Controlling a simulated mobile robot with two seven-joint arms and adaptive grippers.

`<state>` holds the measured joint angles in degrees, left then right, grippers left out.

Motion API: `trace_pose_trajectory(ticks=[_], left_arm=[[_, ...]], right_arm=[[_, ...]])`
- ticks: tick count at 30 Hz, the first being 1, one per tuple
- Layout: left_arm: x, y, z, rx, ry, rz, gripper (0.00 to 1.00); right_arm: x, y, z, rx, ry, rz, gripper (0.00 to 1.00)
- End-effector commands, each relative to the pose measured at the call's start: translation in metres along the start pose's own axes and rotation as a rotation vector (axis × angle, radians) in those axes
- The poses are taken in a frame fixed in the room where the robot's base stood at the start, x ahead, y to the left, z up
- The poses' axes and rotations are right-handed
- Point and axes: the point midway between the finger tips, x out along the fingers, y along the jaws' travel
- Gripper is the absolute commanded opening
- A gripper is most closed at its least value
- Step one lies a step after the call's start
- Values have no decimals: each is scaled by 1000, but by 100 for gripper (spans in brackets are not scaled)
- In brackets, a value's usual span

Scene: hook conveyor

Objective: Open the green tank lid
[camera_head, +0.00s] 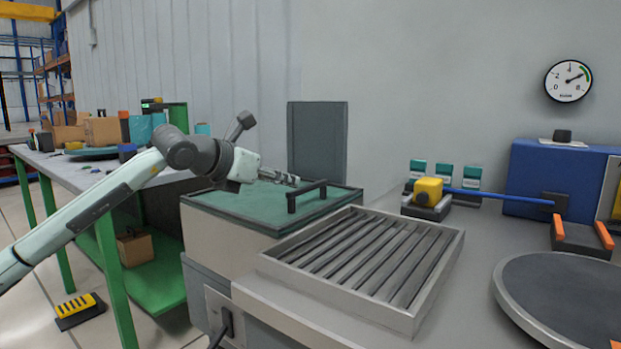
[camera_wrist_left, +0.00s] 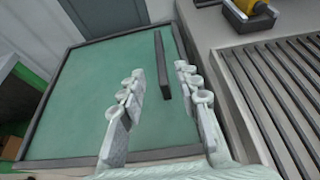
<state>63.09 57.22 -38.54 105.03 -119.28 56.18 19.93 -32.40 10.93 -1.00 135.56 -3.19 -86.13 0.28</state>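The green tank lid (camera_head: 262,203) lies flat and shut on the tank (camera_head: 225,237), left of the roller rack. A dark bar handle (camera_head: 307,194) stands on the lid near its right side. My left gripper (camera_head: 288,178) is above the lid, beside the handle in the head view. In the left wrist view the left gripper (camera_wrist_left: 160,80) has its fingers apart, and the handle (camera_wrist_left: 161,66) shows between them. I cannot tell whether a finger touches it. The lid (camera_wrist_left: 85,90) fills much of that view. My right gripper is not in view.
The metal roller rack (camera_head: 365,262) sits right of the tank. A yellow block with a blue rod (camera_head: 428,190) is behind it, and a dark round turntable (camera_head: 565,300) is at the right. A grey panel (camera_head: 317,140) stands behind the lid. A cluttered table (camera_head: 60,170) is at the left.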

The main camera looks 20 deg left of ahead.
Motion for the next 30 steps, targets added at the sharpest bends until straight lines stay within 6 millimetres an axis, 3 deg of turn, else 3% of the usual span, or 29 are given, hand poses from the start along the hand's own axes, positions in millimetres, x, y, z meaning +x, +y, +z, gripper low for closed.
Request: trace_pose_trajectory(ticks=[5,18,28,30], left_arm=[[11,0,1,-1,-1,-1,33],[72,0,1,-1,0,0,33],[78,0,0,0,-1,0,33],[78,0,0,0,-1,0,27]], right_arm=[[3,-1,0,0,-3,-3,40],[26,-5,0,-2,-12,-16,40],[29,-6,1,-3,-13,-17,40],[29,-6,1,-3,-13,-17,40]])
